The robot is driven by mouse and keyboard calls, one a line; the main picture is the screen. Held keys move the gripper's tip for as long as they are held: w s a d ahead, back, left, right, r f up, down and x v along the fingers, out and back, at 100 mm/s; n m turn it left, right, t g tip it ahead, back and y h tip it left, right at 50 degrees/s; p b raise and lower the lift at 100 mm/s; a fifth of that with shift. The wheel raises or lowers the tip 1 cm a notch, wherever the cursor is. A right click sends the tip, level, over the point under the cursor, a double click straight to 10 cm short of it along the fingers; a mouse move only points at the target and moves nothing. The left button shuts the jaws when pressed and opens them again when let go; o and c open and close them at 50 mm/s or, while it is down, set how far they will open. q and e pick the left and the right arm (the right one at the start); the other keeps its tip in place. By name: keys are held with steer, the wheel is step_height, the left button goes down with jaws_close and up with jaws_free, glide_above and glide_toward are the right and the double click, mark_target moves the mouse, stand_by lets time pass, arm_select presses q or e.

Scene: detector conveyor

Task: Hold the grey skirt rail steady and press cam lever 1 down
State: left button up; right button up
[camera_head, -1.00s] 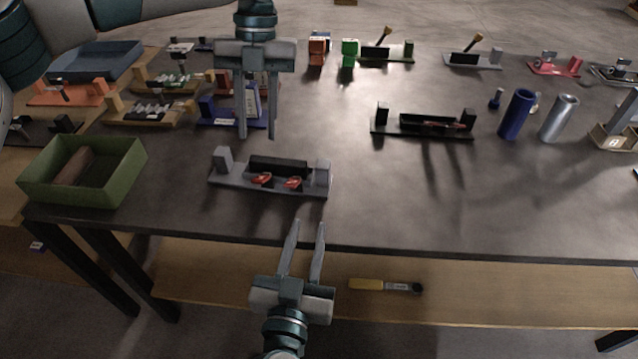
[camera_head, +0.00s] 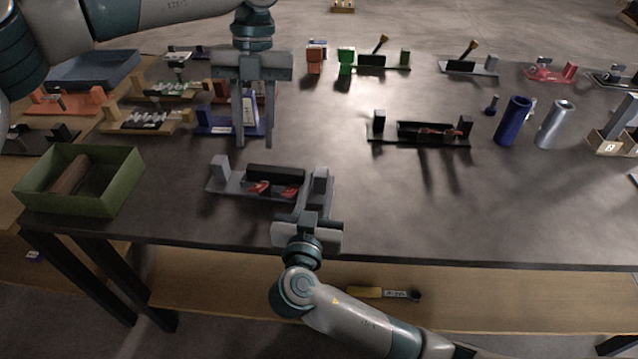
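The grey skirt rail (camera_head: 228,187) lies on the table at front left, with a grey post at each end and a dark block along its back. Two red cam levers sit on it, a left one (camera_head: 259,187) and a right one (camera_head: 290,191); no numbers are readable. My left gripper (camera_head: 254,143) points down, open and empty, above and behind the rail. My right gripper (camera_head: 313,190) is at the rail's right end, its fingers apart near the right post. Whether they touch the post cannot be told.
A green bin (camera_head: 115,190) holding a brown object stands left of the rail. A black fixture (camera_head: 376,128) and blue (camera_head: 514,121) and silver (camera_head: 554,125) cylinders stand to the right. Several fixtures crowd the back left. The table right of the rail is clear.

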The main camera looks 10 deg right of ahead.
steer(key=shift+w+d, duration=0.1)
steer(key=shift+w, duration=0.25)
jaws_close()
arm_select(q)
jaws_close()
steer(key=s+t, duration=0.1)
steer(key=s+a+f+m+t, duration=0.1)
steer(key=s+m+h, duration=0.1)
steer(key=shift+s+a+f+t, duration=0.25)
steer(key=shift+s+a+t, duration=0.05)
steer(key=shift+t, duration=0.1)
steer(key=shift+s+a+r+m+t+h, duration=0.1)
steer(key=shift+s+r+m+t+h, duration=0.1)
steer(key=shift+s+m+t+h, duration=0.3)
steer(key=shift+w, duration=0.1)
